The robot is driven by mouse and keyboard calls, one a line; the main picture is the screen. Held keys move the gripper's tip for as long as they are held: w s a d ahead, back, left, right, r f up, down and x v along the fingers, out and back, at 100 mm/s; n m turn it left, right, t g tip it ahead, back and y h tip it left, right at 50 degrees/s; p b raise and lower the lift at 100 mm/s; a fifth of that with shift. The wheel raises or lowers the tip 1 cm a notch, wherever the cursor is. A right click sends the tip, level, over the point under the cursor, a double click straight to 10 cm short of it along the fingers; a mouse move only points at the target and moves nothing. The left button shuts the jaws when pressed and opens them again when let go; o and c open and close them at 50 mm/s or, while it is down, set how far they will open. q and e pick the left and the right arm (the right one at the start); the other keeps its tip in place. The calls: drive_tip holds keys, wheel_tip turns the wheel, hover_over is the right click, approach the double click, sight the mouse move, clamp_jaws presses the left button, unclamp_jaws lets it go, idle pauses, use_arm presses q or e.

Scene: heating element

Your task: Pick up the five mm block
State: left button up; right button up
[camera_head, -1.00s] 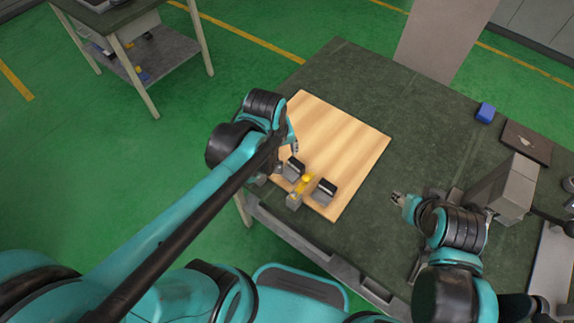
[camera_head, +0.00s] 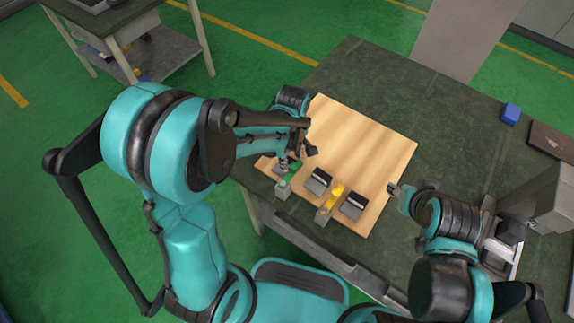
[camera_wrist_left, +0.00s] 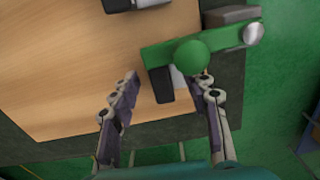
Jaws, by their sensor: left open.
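Several small black and grey blocks sit near the front edge of a wooden board; I cannot read which is five mm. In the head view, one block (camera_head: 318,181) lies between a green-handled piece (camera_head: 290,172) and a yellow-handled piece (camera_head: 331,200). Another block (camera_head: 353,206) is right of the yellow one. My left gripper (camera_head: 293,160) is over the board's left front corner. In the left wrist view, its open fingers (camera_wrist_left: 168,84) are either side of a black and grey block (camera_wrist_left: 162,85), partly hidden under the green piece (camera_wrist_left: 190,55). My right gripper (camera_head: 393,189) is by the board's right edge, too small to read.
The wooden board (camera_head: 365,145) lies on a dark green table (camera_head: 420,125). A blue block (camera_head: 511,113), a dark plate (camera_head: 550,140) and a grey box (camera_head: 540,195) are on the right. The board's middle and the table behind it are clear.

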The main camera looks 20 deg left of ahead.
use_arm(q)
wheel_tip(320, 180, down, 2)
drive_tip(key=shift+f, duration=0.1)
clamp_jaws()
drive_tip(key=shift+r, duration=0.25)
